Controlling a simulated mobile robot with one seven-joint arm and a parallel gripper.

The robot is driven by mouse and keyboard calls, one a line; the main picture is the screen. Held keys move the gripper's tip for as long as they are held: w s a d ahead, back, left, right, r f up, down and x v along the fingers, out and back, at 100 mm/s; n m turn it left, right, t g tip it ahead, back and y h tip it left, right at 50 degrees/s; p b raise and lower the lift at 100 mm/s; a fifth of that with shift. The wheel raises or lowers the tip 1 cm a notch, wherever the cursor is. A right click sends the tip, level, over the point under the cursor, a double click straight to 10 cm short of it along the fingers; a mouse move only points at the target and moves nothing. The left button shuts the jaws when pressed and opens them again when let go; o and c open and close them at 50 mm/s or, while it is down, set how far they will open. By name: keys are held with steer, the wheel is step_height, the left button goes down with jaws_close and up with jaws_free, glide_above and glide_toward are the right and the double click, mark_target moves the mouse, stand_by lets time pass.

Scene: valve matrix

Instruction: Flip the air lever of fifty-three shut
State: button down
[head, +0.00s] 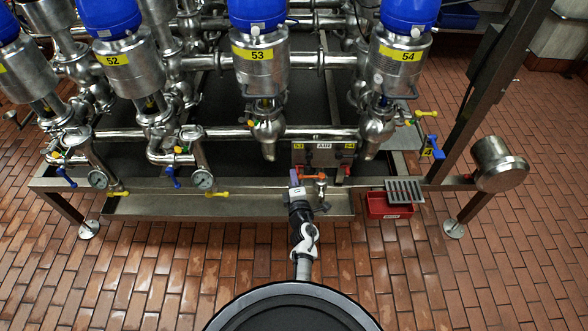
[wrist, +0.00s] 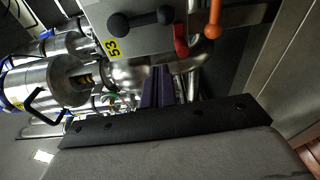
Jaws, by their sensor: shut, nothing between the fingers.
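The air panel (head: 323,153) carries yellow labels 53 and 54 with AIR between them. In the wrist view, the label 53 (wrist: 113,48) lies beside a black double-knobbed part (wrist: 140,20). A red lever end (wrist: 181,40) is just right of it. An orange handle (wrist: 213,18) is farther right. In the head view, the orange handle (head: 312,177) is below the panel, and a red lever (head: 347,170) hangs under label 54. My gripper (head: 294,177) is in front of the panel's lower left. Its purple fingers (wrist: 158,88) are shut and empty, seemingly apart from the levers. They hide part of the 53 side.
Valve 53 (head: 260,70) stands above, between valves 52 (head: 125,75) and 54 (head: 402,65). Steel pipes run behind the panel. A red bin (head: 388,208) with a grate (head: 405,191) is to the right. The tiled floor (head: 180,270) in front is clear.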

steer(key=s, duration=0.5)
steer(key=shift+s+d, duration=0.25)
steer(key=shift+d, duration=0.15)
